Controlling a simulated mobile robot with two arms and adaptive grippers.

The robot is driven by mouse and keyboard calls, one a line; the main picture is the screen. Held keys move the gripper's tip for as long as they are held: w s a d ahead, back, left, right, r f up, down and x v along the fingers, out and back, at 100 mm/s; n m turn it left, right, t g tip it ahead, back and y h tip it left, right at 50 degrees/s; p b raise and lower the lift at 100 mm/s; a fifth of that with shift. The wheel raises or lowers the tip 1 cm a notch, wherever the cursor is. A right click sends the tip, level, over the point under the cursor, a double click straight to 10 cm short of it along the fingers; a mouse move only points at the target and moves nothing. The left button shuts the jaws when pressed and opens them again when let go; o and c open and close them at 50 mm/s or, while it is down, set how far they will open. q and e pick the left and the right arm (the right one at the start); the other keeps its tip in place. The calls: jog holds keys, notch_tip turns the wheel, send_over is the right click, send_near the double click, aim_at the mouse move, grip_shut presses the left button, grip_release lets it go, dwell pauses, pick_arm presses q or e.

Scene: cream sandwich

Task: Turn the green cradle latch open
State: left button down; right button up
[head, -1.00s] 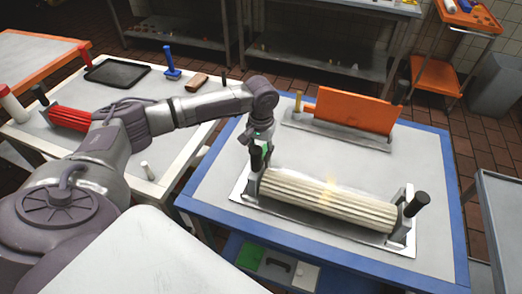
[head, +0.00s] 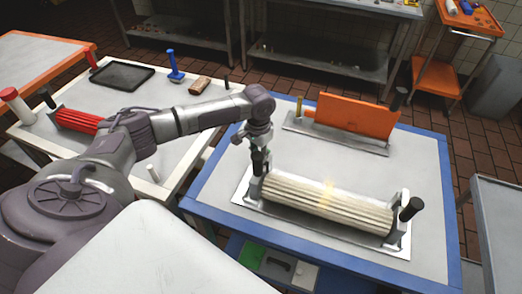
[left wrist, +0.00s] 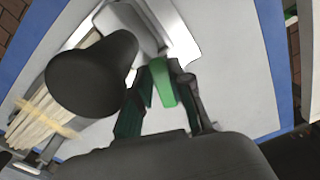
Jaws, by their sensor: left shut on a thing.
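The cream ribbed roller (head: 320,200) lies in a metal cradle (head: 240,196) on the blue-edged table. The green latch (left wrist: 162,84) shows in the left wrist view between the fingers of my left gripper (left wrist: 158,98), which is shut on it. In the head view, my left gripper (head: 257,152) is at the cradle's left end, and the latch is mostly hidden there. A black handle (left wrist: 92,75) stands close beside the fingers in the left wrist view. My right gripper is in neither view.
An orange board (head: 352,112) stands in a holder behind the roller. Another black handle (head: 411,208) rises at the cradle's right end. A red roller (head: 78,119) and a black tray (head: 121,76) are on the left table. The blue table's middle is clear.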

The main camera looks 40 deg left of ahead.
pick_arm(q)
jog(key=w+a+m, duration=0.1)
jog(key=m, duration=0.3)
jog(key=w+a+m+p, duration=0.1)
jog(key=m, duration=0.4)
jog(key=w+a+m, duration=0.1)
jog(key=m, duration=0.4)
jog(key=shift+w+a, duration=0.1)
jog(key=shift+a, duration=0.15)
dwell(0.4)
jog(key=c, duration=1)
grip_release()
jog(key=shift+c, duration=0.2)
jog(key=shift+r, duration=0.15)
notch_tip(320, 180, up, 12)
jog(key=shift+f, duration=0.2)
